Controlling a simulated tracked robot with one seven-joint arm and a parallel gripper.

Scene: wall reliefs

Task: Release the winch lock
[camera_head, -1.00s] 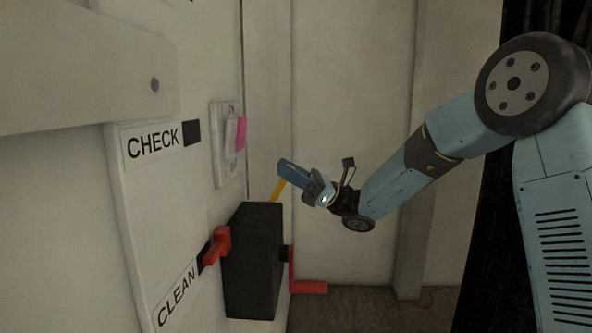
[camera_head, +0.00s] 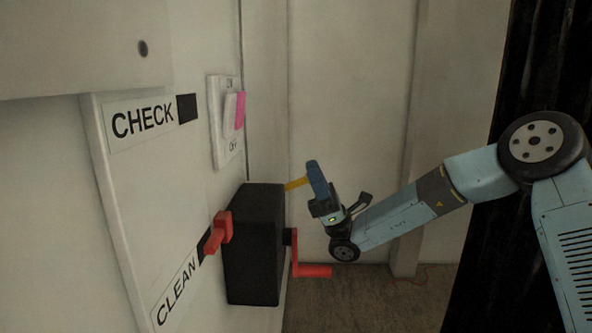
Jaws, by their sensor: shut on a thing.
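The winch is a black box (camera_head: 252,245) on the wall, with a red crank (camera_head: 312,270) on its right side. A yellow lever (camera_head: 295,184), which looks like the winch lock, sticks out to the right from the box's top right corner, nearly level. My gripper (camera_head: 316,178) is at the outer end of this lever, with its blue fingers shut on it. The fingers point up and hide the lever's tip.
A red handle (camera_head: 221,230) sticks out from the wall panel just left of the winch. A switch plate with a pink-edged rocker (camera_head: 234,110) is above it. The panel carries CHECK and CLEAN labels. Open floor (camera_head: 370,300) lies at the lower right, before a dark curtain.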

